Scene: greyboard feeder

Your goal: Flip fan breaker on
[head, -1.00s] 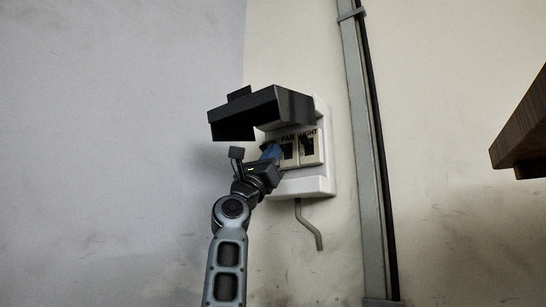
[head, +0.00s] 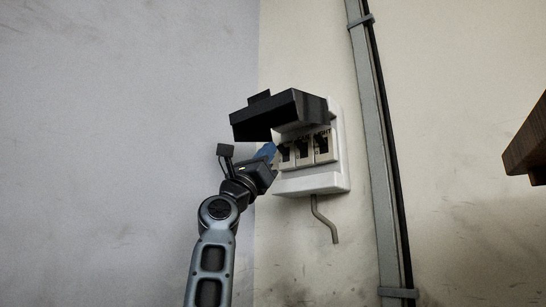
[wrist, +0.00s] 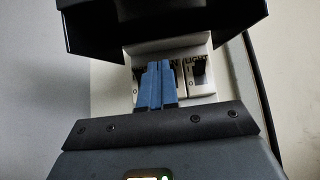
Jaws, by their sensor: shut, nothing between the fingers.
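A white breaker box (head: 340,165) is on the wall with its black cover (head: 280,112) raised. Inside is a row of three pale breakers with dark levers. The fan breaker (head: 304,151) is in the middle and the light breaker (head: 324,148) is on the right. My gripper (head: 271,150) is shut and empty, its blue fingertips at the left side of the row. In the wrist view the blue fingers (wrist: 155,82) cover most of the fan breaker and its label; the light breaker (wrist: 201,78) shows to their right. I cannot tell the fan lever's position or whether the fingers touch it.
The raised cover (wrist: 160,25) overhangs the breakers just above my fingers. A bent grey pipe (head: 325,220) hangs below the box. A vertical grey conduit (head: 377,160) runs to its right. A brown wooden edge (head: 530,145) juts in at far right. The left wall is bare.

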